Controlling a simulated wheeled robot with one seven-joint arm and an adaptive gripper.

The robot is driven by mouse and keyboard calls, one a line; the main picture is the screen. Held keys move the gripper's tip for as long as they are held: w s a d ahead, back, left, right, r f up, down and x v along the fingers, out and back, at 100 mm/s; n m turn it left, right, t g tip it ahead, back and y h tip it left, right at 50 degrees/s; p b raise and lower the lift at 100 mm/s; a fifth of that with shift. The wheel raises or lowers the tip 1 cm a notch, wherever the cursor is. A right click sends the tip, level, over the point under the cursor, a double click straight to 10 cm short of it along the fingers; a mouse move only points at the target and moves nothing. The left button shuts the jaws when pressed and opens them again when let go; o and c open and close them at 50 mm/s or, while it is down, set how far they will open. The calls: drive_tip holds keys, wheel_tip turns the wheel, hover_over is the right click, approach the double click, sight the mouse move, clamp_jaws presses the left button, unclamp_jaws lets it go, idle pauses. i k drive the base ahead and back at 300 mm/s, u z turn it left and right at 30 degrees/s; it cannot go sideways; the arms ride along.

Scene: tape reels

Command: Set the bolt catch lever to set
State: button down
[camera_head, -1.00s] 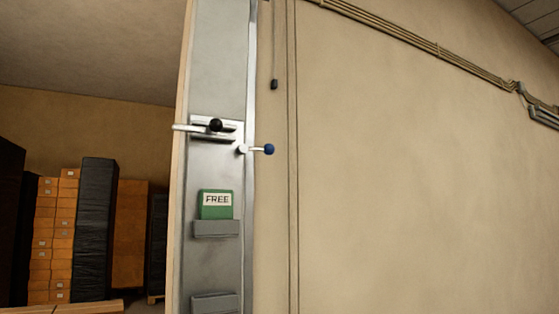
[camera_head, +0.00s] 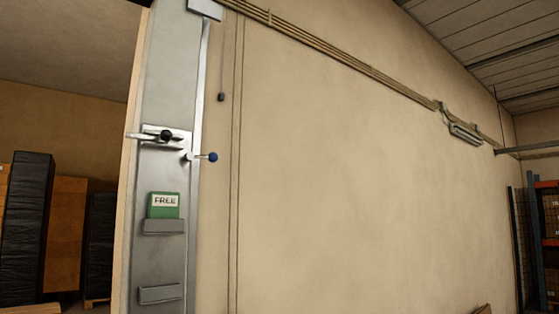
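A grey metal plate (camera_head: 163,262) runs up the door edge at the left of the head view. A bolt (camera_head: 145,136) with a black knob (camera_head: 166,136) lies across it. Just below and to the right, a small lever with a blue ball end (camera_head: 213,157) points right, roughly level. A green card reading FREE (camera_head: 163,205) sits upright in a grey holder (camera_head: 164,227) below them. A second holder (camera_head: 160,294) lower down looks empty. I cannot tell which lever is the catch lever from any label. My gripper is not in view.
A long bare beige wall (camera_head: 370,190) fills the middle. A dark pull handle (camera_head: 221,97) hangs on a cord by the plate. Wrapped stacks (camera_head: 27,225) stand through the opening at left. Shelving (camera_head: 545,230) stands at far right.

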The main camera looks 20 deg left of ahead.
sight(212, 157)
drive_tip(key=z, duration=0.45)
drive_tip(key=i, duration=0.9)
drive_tip(key=u, duration=0.45)
drive_tip(key=k, duration=0.5)
drive_tip(key=u, duration=1.4)
